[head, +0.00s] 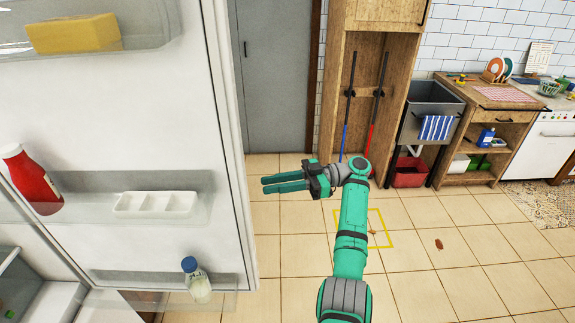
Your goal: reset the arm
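My arm reaches up from the bottom of the head view, bent at the elbow. My gripper (264,185) is at its end, with its green fingers pointing left. It is raised above the tiled floor, to the right of the open fridge door (216,130). The two fingers show close together from the side, and I cannot tell how wide the gap is. I see nothing held between them.
The fridge door shelves hold a yellow block (73,33), a red bottle (32,180), a white tray (155,203) and a capped bottle (197,281). A wooden cabinet (340,100), sink (435,100) and stove (540,145) stand behind. The tiled floor is mostly clear.

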